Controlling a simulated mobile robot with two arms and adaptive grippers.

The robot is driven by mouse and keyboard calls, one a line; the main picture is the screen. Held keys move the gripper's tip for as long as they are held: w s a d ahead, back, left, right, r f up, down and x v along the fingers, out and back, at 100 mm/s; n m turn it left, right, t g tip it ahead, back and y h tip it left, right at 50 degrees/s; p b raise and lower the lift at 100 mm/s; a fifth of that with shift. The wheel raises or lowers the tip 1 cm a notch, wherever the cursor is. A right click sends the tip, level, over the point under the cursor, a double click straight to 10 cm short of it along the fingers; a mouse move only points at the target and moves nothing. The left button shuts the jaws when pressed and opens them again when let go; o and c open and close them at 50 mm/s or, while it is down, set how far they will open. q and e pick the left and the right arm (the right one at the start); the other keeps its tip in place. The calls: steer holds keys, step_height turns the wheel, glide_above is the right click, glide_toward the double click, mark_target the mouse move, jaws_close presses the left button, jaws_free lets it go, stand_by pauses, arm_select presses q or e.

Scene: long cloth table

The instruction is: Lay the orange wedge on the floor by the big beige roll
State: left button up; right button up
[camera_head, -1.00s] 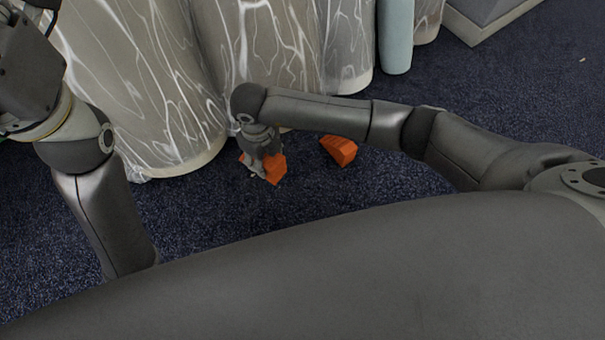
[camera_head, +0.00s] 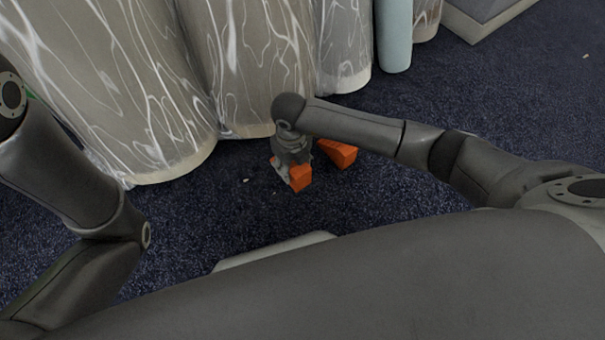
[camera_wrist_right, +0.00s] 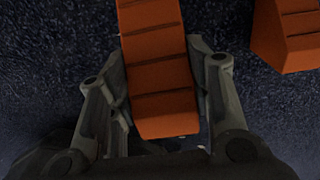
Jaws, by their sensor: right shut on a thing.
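My right gripper (camera_head: 283,174) is shut on one orange wedge (camera_head: 300,178), low over the dark carpet in front of the rolls. In the right wrist view this wedge (camera_wrist_right: 160,85) lies between the two fingers and has dark cross lines. I cannot tell whether it touches the floor. A second orange wedge (camera_head: 343,155) lies on the floor just right of the gripper, partly hidden by my arm, and shows at upper right in the wrist view (camera_wrist_right: 288,40). The big beige roll (camera_head: 120,90), streaked with white, stands upright at left. My left gripper is out of view.
More streaked beige rolls (camera_head: 250,70) stand in a row behind my right gripper. A slim pale blue roll (camera_head: 394,35) and a grey block on a pale base (camera_head: 480,25) stand farther right. Blue-black carpet (camera_head: 500,100) is clear at right.

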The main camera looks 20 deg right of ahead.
steer(key=d+f+b, duration=0.2)
steer(key=f, duration=0.1)
steer(key=shift+w+d+f, duration=0.15)
steer(key=shift+w+d, duration=0.15)
steer(key=shift+w, duration=0.1)
steer(key=shift+d+f+b, duration=0.1)
steer(key=shift+f+b, duration=0.85)
steer(key=shift+f, duration=0.65)
steer(key=shift+f, duration=0.2)
steer(key=o, duration=1.2)
steer(key=shift+r, duration=0.1)
